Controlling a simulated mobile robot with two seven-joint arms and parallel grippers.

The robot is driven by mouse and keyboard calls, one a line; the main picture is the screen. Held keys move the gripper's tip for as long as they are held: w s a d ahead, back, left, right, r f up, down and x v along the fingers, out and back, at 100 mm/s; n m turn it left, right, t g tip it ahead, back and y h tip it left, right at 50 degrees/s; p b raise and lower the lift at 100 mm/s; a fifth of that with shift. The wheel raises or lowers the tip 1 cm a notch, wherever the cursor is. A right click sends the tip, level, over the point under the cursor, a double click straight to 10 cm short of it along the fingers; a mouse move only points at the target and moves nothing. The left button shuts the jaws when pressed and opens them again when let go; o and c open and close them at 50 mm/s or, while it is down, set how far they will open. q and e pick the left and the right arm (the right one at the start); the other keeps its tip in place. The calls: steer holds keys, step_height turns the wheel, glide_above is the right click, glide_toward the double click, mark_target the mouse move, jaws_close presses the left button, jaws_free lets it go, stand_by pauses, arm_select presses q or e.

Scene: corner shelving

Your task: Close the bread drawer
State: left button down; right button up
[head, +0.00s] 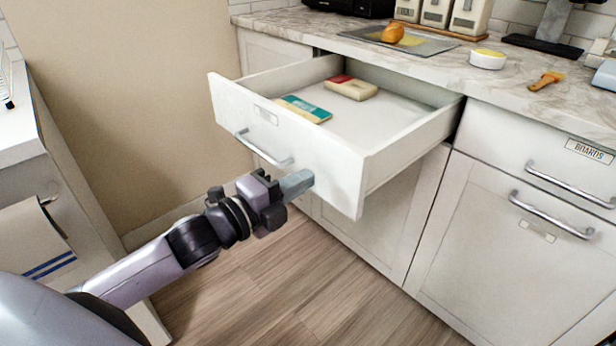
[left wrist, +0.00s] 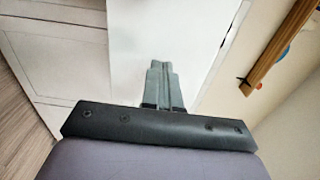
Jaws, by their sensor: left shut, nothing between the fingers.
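The white bread drawer (head: 335,171) stands pulled well out from the counter in the head view. Its front has a metal bar handle (head: 262,150) and a small label that I cannot read. My left gripper (head: 298,183) is shut and empty, with its fingers at the lower right part of the drawer front, right of the handle. I cannot tell whether the tips touch it. In the left wrist view the shut fingers (left wrist: 160,75) point at a white panel. My right gripper is not in view.
Inside the drawer lie a teal and yellow packet (head: 304,108) and a red and beige block (head: 351,87). The marble counter (head: 515,85) holds bread on a board, canisters and a brush. A drawer labelled BOARDS (head: 530,165) is at right. Wood floor (head: 260,290) is clear below.

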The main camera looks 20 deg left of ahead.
arm_select(q)
steer(key=shift+x, duration=1.05)
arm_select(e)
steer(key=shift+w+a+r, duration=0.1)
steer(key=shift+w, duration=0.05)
